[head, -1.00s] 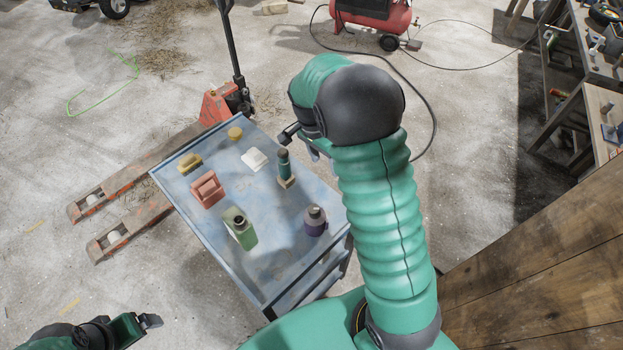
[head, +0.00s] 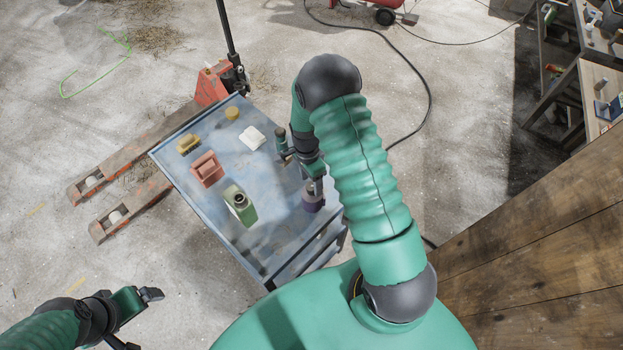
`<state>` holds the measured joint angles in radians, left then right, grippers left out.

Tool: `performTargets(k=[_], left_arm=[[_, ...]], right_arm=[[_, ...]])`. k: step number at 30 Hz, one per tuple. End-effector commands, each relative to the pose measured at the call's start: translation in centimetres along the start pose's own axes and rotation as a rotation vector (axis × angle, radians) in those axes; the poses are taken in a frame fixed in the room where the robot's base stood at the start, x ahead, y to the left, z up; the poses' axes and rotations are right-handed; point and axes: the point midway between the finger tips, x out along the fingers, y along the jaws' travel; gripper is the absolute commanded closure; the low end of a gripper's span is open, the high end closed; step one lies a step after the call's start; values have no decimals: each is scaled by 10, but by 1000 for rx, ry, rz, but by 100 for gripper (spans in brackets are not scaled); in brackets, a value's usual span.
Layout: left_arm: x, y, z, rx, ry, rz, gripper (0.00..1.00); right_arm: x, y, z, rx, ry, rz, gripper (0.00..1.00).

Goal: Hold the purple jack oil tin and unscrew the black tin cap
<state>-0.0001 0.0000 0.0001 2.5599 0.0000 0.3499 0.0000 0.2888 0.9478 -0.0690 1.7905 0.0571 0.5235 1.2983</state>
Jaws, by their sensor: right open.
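The purple jack oil tin (head: 312,201) stands upright near the right edge of the blue cart top. My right gripper (head: 316,183) is open and right at the top of the tin, pointing down. Its fingers and wrist cover the black cap, so I cannot tell whether they touch it. My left gripper (head: 142,320) is at the lower left, away from the cart. Its two fingers are apart with nothing between them.
The blue cart (head: 275,230) also holds a green tin (head: 240,207), a red block-like item (head: 207,169), a white item (head: 252,138) and yellow pieces (head: 188,143). A pallet jack (head: 135,165) stands at left, a timber wall (head: 540,250) at right.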

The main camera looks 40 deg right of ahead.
Motion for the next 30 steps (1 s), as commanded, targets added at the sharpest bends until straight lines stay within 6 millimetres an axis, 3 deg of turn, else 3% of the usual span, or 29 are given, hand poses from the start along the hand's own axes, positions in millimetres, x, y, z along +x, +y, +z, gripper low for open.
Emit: performTargets(k=[10, 24, 25, 26, 30], left_arm=[[-2, 0, 0, 0, 0, 0, 10], [-2, 0, 0, 0, 0, 0, 10], [-2, 0, 0, 0, 0, 0, 10], [-2, 0, 0, 0, 0, 0, 10], [-2, 0, 0, 0, 0, 0, 10]], right_arm=[[8, 0, -1, 0, -1, 0, 40], [8, 0, -1, -1, -1, 0, 100], [8, 0, -1, -1, -1, 0, 100], [8, 0, -1, -1, -1, 0, 70], [8, 0, -1, -1, -1, 0, 89]])
